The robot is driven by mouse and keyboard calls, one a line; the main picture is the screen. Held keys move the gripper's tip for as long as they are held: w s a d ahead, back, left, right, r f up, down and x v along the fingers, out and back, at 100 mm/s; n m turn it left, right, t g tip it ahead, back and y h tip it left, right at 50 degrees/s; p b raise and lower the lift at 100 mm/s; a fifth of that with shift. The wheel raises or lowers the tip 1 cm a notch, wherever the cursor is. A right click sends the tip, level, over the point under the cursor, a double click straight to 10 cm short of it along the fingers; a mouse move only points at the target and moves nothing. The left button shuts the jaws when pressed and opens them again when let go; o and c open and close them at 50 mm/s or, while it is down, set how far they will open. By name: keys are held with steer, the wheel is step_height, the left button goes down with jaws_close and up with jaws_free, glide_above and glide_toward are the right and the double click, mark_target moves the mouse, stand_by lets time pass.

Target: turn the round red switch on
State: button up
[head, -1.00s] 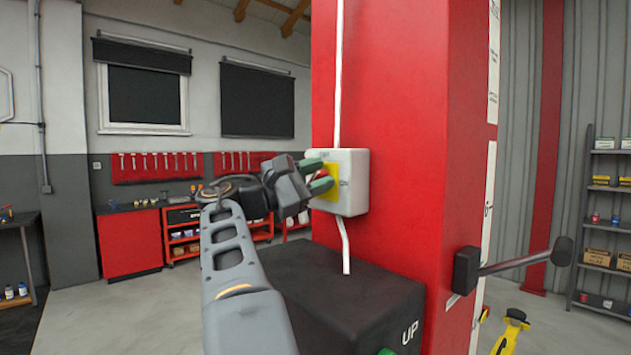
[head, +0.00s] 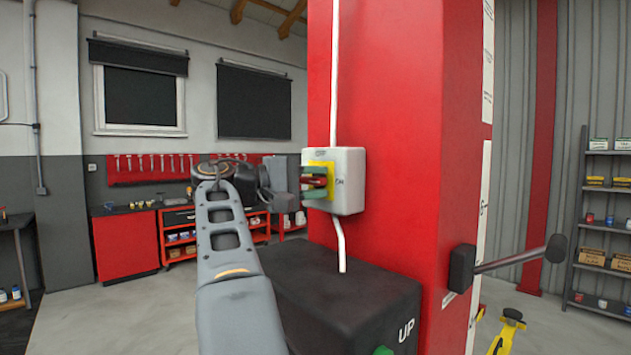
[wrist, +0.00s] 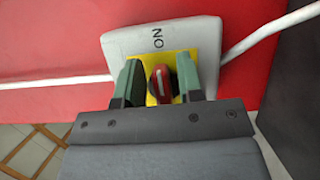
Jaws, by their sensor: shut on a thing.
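The round red switch (wrist: 160,82) sits on a yellow plate (head: 321,167) on a white box (head: 349,180) fixed to a red post. My gripper (wrist: 159,82) has its green fingers on either side of the red knob and is shut on it. In the head view the knob (head: 316,182) shows as a red strip between the fingers, partly hidden. In the wrist view a pale line on the knob points roughly toward the ON mark (wrist: 157,38). That mark is on the box to the right of the plate in the head view.
The red post (head: 390,130) rises behind the box, with white cable running above and below. A black cabinet (head: 340,295) marked UP stands below. A black lever (head: 510,262) sticks out right of the post. A red workbench (head: 127,245) is far left.

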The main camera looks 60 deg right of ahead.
stand_by(0.6)
steer(key=o, duration=0.5)
steer(key=shift+o, duration=0.5)
steer(key=shift+w+d, duration=0.15)
steer(key=shift+w, duration=0.05)
steer(key=v, duration=1.4)
steer(key=shift+s, duration=0.1)
